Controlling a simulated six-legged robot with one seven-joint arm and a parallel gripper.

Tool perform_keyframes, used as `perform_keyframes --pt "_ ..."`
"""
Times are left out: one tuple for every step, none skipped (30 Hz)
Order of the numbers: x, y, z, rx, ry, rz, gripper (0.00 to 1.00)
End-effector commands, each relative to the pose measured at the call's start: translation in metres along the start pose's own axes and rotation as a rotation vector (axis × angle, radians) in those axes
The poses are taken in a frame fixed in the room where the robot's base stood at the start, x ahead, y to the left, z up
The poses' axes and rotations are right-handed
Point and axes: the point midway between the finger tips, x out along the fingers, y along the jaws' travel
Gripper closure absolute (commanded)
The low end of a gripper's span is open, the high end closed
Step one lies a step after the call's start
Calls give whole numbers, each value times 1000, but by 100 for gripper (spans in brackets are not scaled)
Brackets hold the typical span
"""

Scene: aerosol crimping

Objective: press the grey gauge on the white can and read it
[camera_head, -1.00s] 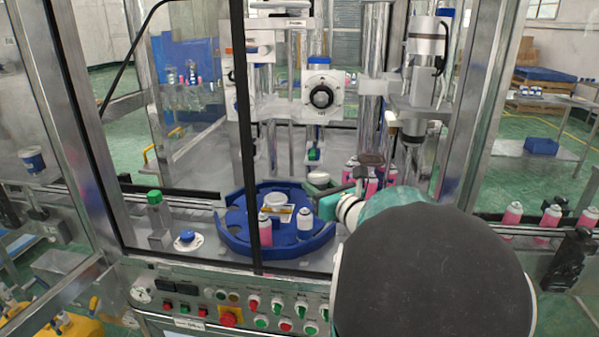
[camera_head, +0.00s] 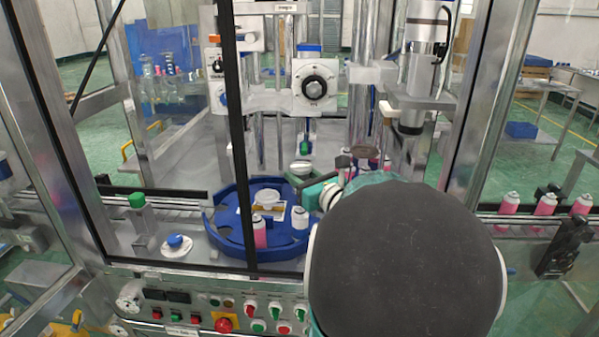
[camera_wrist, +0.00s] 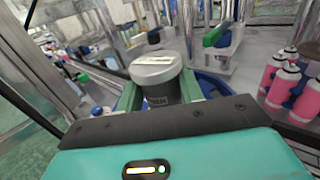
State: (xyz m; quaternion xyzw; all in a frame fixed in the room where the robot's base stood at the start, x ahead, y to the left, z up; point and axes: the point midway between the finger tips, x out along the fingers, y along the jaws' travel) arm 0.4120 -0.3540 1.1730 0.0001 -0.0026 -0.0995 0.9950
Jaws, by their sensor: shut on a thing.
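My gripper (camera_wrist: 160,95) is shut on the grey gauge (camera_wrist: 158,72), a dark cylinder with a pale grey cap and a light label on top. The green fingers grip its sides. In the head view the gauge's pale top (camera_head: 301,167) shows between the fingers, behind the dial's right rear edge and apart from the can. The white can (camera_head: 299,216) stands upright on the blue dial (camera_head: 222,235), nearer the camera than the gauge. The gauge's underside is hidden. I cannot make out the white can in the wrist view.
A pink can (camera_head: 260,234) stands left of the white can, partly behind a black frame bar. Metal columns and a press head with a black knob (camera_head: 315,87) rise behind. More pink cans (camera_wrist: 287,80) stand at right. A button panel (camera_head: 195,305) runs along the front.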

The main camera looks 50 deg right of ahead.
Motion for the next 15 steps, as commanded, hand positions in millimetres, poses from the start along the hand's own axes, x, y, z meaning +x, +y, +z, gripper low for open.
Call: perform_keyframes --pt "0 0 -4 2 1 0 90" --pt "0 0 -6 3 1 0 90" --pt "0 0 -8 3 1 0 90" --pt "1 0 -10 3 1 0 90" --pt "1 0 -12 2 1 1 90" --pt "1 0 -14 1 1 1 90" --pt "2 0 -16 2 0 1 90" --pt "2 0 -18 2 0 1 90" --pt "2 0 -21 2 0 1 90" --pt "2 0 -22 2 0 1 90" --pt "3 0 -24 2 -1 0 90" --pt "3 0 -26 2 -1 0 90" --pt "3 1 -28 2 -1 1 90" --pt "4 1 -30 1 -1 2 90" --pt "4 1 -32 2 -1 2 90"
